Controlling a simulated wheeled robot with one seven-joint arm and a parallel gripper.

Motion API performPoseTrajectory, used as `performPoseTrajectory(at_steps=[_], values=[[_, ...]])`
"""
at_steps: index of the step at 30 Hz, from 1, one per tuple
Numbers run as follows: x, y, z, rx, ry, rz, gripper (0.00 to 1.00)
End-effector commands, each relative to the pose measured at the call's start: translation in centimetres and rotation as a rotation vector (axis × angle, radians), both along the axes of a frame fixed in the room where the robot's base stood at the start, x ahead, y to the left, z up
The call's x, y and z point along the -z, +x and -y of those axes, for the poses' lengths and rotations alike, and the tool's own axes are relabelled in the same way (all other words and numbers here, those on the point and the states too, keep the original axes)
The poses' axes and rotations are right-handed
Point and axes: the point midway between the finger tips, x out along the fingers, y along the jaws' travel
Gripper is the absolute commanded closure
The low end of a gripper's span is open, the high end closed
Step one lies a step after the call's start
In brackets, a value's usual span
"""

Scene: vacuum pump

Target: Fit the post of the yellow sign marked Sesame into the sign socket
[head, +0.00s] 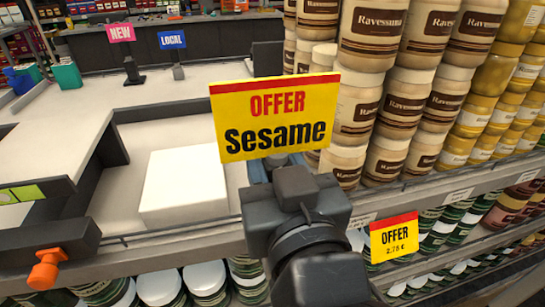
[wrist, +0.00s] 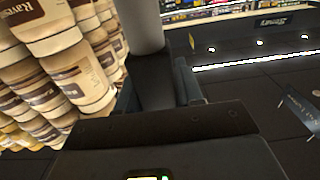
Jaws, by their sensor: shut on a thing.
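The yellow sign marked Sesame (head: 276,118), with a red OFFER band, is upright in front of the shelf in the head view. My gripper (head: 280,168) is just below the sign, shut on its post. In the wrist view, a grey cylindrical post (wrist: 140,25) rises at my gripper (wrist: 157,90). The post's lower end is hidden behind my gripper and arm. I cannot clearly identify the sign socket. A dark upright block (head: 267,57) stands behind the sign, partly covered by it, and I cannot tell whether it is the socket.
Stacked Ravessuna jars (head: 372,60) stand to the right, close to the sign. A white box (head: 183,187) lies on the pale counter to the left. A pink NEW sign (head: 120,32) and blue LOCAL sign (head: 171,40) stand farther back.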

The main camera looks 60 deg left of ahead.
Motion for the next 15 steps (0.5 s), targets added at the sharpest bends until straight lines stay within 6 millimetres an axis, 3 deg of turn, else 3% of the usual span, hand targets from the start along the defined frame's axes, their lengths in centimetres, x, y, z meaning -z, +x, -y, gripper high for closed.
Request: performPoseTrajectory(at_steps=[15], values=[[2.3,0.0,0.1,0.001,0.001,0.000,0.97]])
